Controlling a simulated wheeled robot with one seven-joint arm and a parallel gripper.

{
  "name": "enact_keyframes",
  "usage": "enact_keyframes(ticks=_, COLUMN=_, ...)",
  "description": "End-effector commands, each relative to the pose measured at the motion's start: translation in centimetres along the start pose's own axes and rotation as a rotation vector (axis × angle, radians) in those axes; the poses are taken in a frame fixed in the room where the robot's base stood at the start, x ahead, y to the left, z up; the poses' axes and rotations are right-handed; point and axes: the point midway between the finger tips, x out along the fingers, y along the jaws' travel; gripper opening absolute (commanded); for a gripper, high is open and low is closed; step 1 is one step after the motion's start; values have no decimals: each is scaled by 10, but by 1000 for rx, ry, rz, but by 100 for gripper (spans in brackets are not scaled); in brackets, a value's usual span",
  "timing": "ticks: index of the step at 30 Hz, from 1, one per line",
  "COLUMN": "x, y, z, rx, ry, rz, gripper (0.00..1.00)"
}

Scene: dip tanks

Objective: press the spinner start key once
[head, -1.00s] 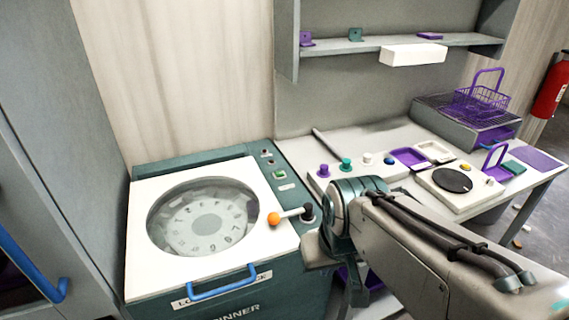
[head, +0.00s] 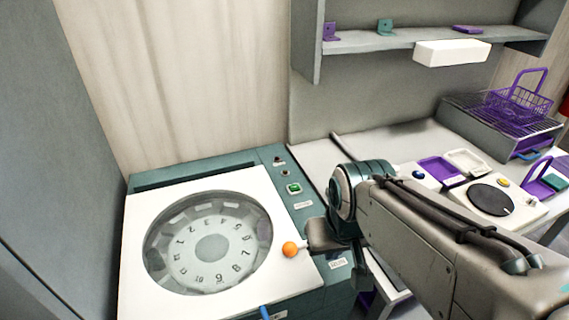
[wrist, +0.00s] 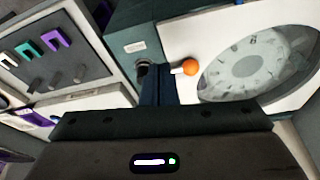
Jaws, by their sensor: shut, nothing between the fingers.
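The spinner (head: 203,296) is a teal cabinet with a white lid and a round window over a numbered rotor. A green key (head: 294,188), likely the start key, sits on its teal side panel, above a small label. My gripper (head: 318,236) is shut and empty, below and right of this key in the head view and apart from it. It is by the orange-ball lever (head: 291,249) and hides the lever's base. In the wrist view the shut fingers (wrist: 158,88) are beside the lever's dark pivot (wrist: 143,69); I cannot make out the green key there.
Two small dark controls (head: 280,160) sit behind the green key. A shelf (head: 400,40) hangs above the bench.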

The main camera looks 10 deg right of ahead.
Motion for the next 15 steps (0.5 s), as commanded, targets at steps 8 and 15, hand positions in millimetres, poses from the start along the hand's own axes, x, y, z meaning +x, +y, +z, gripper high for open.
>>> enact_keyframes(ticks=8, x=0, y=0, z=0, rx=0, ry=1, rz=0, gripper=0)
enact_keyframes(ticks=15, x=9, y=-7, z=-29, rx=33, ry=34, rz=-35, gripper=0)
